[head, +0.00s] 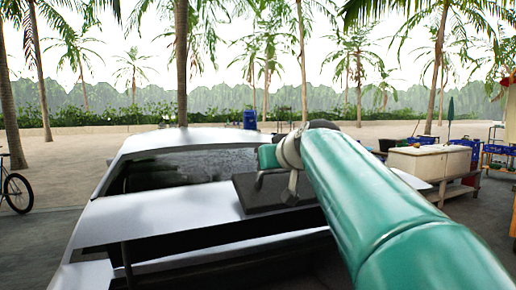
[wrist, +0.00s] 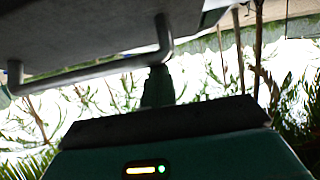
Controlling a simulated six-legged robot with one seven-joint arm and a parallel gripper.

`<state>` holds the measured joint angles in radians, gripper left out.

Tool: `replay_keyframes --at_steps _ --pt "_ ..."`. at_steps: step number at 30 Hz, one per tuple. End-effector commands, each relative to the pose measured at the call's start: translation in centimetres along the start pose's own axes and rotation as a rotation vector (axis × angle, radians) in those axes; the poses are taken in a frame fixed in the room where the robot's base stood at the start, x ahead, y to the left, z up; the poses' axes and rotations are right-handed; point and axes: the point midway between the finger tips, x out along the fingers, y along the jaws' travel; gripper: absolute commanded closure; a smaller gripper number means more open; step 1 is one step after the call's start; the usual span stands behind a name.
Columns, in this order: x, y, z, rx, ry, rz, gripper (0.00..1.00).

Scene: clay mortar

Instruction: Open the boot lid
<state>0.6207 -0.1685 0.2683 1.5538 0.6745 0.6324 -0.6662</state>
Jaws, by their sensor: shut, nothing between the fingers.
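The boot lid (head: 165,212) is a pale silver panel on the rear of a car, with a dark gap under its near edge. A dark flat plate (head: 250,197) sits at its right part. In the wrist view, a pale U-shaped bar handle (wrist: 90,75) stands out from a grey panel (wrist: 85,25). My gripper (wrist: 157,85) is shut and empty, its tip close to the right end of the bar; I cannot tell if they touch. In the head view my gripper (head: 268,160) is over the dark plate, partly hidden by my teal arm.
The car's rear window (head: 190,167) and roof (head: 195,138) lie beyond the lid. A white counter (head: 428,160) and blue crates (head: 465,147) stand at the right. A bicycle (head: 18,190) is at the far left. Sandy ground with palms lies behind.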

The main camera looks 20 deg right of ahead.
Motion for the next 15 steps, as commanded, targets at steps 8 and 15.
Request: replay_keyframes --at_steps 8,15 --pt "-2.7 0.0 5.1 0.005 -0.006 -0.001 1.00" --pt "-3.6 0.2 6.5 0.007 -0.002 0.001 1.00"
